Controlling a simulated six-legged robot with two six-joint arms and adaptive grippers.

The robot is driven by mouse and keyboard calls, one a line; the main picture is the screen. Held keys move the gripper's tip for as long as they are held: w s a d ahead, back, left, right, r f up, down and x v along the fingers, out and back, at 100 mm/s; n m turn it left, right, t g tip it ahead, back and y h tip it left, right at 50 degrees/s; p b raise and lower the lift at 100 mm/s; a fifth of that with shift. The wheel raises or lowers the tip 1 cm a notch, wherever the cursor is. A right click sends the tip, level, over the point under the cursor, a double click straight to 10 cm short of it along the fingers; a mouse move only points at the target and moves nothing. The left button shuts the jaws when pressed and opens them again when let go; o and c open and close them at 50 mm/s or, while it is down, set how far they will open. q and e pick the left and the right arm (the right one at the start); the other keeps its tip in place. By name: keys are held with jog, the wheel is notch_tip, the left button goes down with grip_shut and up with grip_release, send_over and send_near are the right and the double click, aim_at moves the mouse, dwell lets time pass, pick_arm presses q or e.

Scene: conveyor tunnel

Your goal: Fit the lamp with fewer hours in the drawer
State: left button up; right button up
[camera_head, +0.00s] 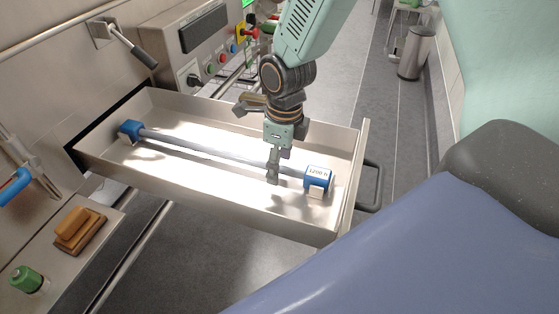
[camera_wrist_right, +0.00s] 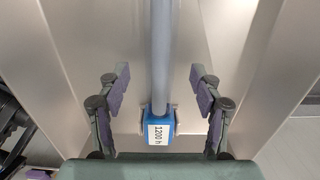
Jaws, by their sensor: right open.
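A long grey lamp tube (camera_head: 210,149) with blue end caps lies lengthwise in the open metal drawer (camera_head: 195,190). Its near right cap (camera_head: 318,176) bears a label reading 1200 h and sits at a pale clip. The label also shows on the cap in the right wrist view (camera_wrist_right: 158,131). My right gripper (camera_head: 258,145) is over the tube, left of the labelled cap. In the right wrist view, my right gripper (camera_wrist_right: 160,82) is open, its fingers on either side of the tube with gaps. My left gripper is not in view. No second lamp is clearly visible.
The drawer's handle (camera_head: 371,188) is at its right end. A control panel (camera_head: 215,62) with coloured buttons stands behind the drawer. A ledge at lower left holds an orange-brown block (camera_head: 80,226) and a green-capped item (camera_head: 27,279). A bin (camera_head: 415,52) stands far back.

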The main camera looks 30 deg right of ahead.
jog(key=shift+s, duration=0.1)
notch_tip(320, 180, up, 12)
jog(key=shift+s+d, duration=0.2)
dwell(0.3)
jog(key=shift+r, duration=0.1)
dwell(1.3)
